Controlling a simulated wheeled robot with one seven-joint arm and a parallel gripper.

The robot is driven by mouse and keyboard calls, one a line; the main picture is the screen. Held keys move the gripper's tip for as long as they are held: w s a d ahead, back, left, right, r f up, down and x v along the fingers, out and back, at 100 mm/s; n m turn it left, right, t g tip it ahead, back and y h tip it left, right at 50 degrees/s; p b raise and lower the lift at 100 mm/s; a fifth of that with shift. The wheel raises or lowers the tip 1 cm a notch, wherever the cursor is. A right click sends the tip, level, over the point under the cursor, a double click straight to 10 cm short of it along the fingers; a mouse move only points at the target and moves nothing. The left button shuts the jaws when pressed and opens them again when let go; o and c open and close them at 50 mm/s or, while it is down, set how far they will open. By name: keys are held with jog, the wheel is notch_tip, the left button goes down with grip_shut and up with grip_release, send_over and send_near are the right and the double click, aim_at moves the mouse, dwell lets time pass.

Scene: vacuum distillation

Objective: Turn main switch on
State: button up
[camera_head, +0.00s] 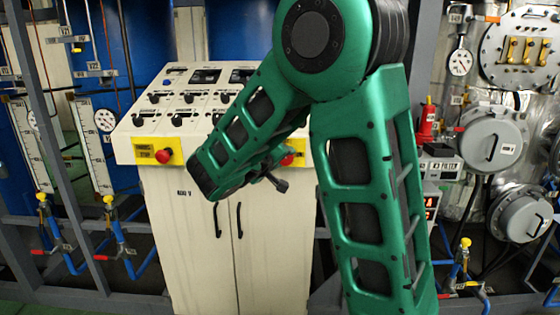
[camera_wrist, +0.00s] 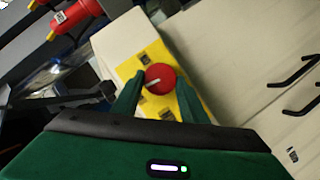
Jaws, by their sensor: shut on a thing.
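The main switch is a round red knob (camera_wrist: 160,79) with a pale bar on a yellow plate (camera_wrist: 150,57), seen in the wrist view. In the head view the red knob (camera_head: 289,159) shows only partly behind my green arm, at the right front edge of the white console. My gripper (camera_wrist: 155,92) has one finger on each side of the knob and is shut on it. In the wrist view the bar lies tilted, close to level. The exact contact between fingertips and knob is hard to make out.
The white console (camera_head: 272,225) carries knobs and displays on its sloped top. A second red knob (camera_head: 163,156) on a yellow plate sits at its left front. Gauges and blue pipes stand left; round metal hatches (camera_head: 493,142) stand right. A red fitting (camera_wrist: 75,14) shows in the wrist view.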

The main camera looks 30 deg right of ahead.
jog(key=shift+s+d+m+t+y, duration=0.2)
jog(key=shift+m+t+y, duration=0.5)
jog(key=shift+m+y, duration=0.8)
jog(key=shift+s+d+m+t+y, duration=0.15)
jog(key=shift+m+t+y, duration=0.75)
jog(key=shift+m, duration=1.05)
jog(key=shift+s+d+m+t+y, duration=0.2)
jog(key=shift+m+t+y, duration=0.3)
jog(key=shift+m+y, duration=1.1)
jog(key=shift+m, duration=0.25)
jog(key=o, duration=1)
jog(key=shift+o, duration=0.2)
jog(key=shift+w, duration=0.1)
jog(key=shift+r, duration=0.1)
